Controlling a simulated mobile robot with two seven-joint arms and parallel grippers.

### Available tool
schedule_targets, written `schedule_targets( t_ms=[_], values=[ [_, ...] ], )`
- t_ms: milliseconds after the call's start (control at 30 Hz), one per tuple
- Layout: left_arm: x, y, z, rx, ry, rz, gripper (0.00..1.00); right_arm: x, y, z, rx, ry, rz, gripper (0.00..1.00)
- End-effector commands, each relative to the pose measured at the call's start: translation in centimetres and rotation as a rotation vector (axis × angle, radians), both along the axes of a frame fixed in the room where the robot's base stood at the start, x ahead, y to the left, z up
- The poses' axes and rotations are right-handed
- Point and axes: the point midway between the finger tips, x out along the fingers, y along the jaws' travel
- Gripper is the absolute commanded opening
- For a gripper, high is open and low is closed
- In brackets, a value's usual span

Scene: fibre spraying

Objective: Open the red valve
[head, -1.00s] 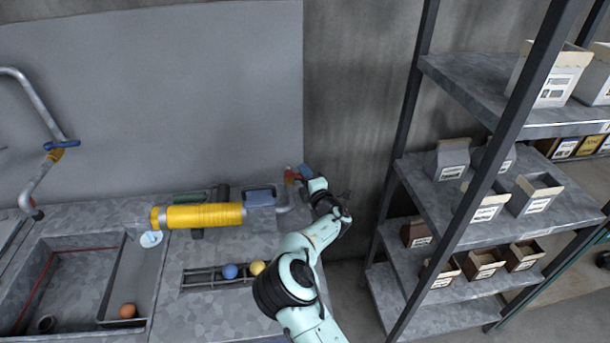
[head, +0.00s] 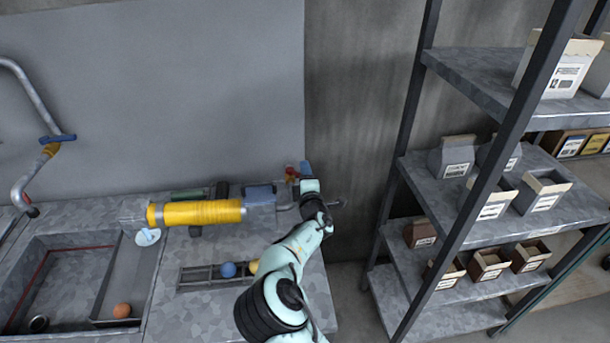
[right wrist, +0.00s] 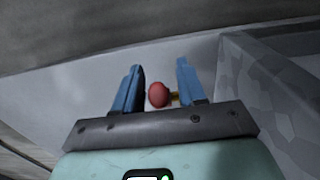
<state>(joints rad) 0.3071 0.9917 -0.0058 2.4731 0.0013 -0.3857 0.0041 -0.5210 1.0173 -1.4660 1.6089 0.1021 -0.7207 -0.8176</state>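The red valve (head: 291,173) sits at the right end of the pipe on the grey bench, by the back wall. It also shows as a rounded red knob with a yellowish stem in the right wrist view (right wrist: 159,94). My right gripper (head: 305,169) is at the valve, its blue fingers pointing to the wall. In the right wrist view the fingers (right wrist: 155,85) are apart, with the red knob between them and a gap on each side. The gripper hides part of the pipe end. My left gripper is not in view.
A yellow cylinder (head: 196,213) lies along the bench left of the valve. A rack with a blue ball (head: 228,270) and a yellow ball is in front. A tall shelf (head: 480,75) with boxes stands at the right.

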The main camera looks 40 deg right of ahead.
Motion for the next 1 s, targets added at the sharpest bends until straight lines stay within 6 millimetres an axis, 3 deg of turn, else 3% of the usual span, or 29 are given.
schedule_targets(
  t_ms=[200,367,800,1000],
  values=[
    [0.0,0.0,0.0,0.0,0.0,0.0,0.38,-0.2,0.1,-0.1,0.0,0.001,0.001,0.4],
    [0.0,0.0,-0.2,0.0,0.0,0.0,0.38,-1.4,0.9,-0.1,0.001,0.003,0.001,0.4],
    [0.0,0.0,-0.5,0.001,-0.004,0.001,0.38,-9.0,5.2,-0.1,0.003,0.001,0.001,0.4],
    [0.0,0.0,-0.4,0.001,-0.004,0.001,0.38,-11.1,6.3,0.0,0.0,0.001,0.0,0.4]
  ],
)
